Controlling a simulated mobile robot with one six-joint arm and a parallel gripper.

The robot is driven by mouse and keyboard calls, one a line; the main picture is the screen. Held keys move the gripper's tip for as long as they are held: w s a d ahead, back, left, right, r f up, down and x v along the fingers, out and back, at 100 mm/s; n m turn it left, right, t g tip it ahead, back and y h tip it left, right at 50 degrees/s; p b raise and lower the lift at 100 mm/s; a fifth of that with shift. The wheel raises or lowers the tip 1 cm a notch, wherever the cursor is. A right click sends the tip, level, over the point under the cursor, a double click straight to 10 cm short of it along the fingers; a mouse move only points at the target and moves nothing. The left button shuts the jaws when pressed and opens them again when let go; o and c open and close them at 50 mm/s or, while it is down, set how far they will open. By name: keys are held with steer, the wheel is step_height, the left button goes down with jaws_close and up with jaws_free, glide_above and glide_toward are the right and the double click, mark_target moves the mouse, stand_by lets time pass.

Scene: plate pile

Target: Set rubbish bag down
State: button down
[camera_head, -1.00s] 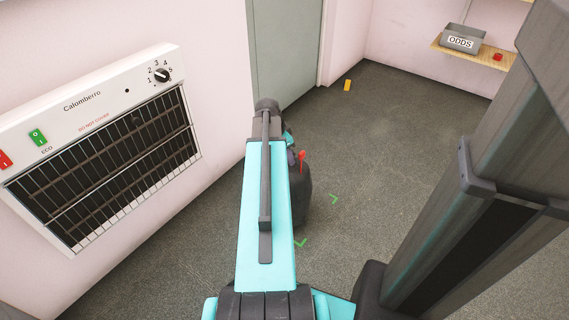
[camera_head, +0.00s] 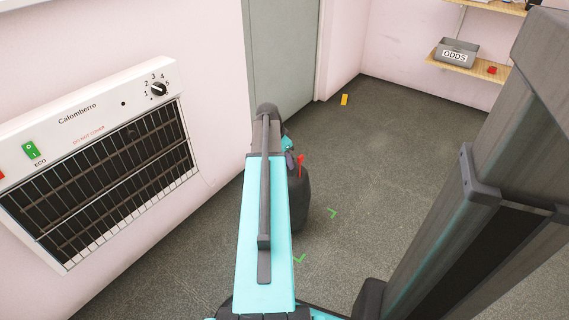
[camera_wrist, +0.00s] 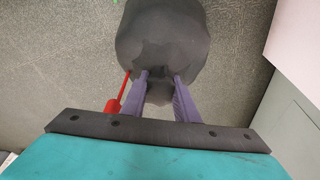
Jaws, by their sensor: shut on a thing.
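A dark grey rubbish bag (camera_head: 300,203) shows in the head view just right of my arm, partly hidden by it. In the wrist view the bag (camera_wrist: 163,38) is large at the top middle, its gathered neck between the purple fingers. My gripper (camera_wrist: 160,80) is shut on that neck. A red tie or tag (camera_wrist: 113,105) hangs beside the left finger; it also shows in the head view (camera_head: 301,160). Green corner marks (camera_head: 332,212) lie on the floor right of the bag. I cannot tell whether the bag touches the floor.
A wall heater (camera_head: 105,150) with a black grille is at the left. A grey-green door (camera_head: 281,60) is behind my arm. A shelf (camera_head: 470,69) at the back right holds a grey ODDS box (camera_head: 455,55). A yellow block (camera_head: 344,99) lies by the wall. The middle floor is clear.

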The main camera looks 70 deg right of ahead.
steer(key=shift+f+b, duration=1)
steer(key=shift+f, duration=0.65)
steer(key=c, duration=1.4)
jaws_free()
steer(key=shift+f, duration=0.15)
steer(key=p+v, duration=0.5)
steer(key=v, duration=0.7)
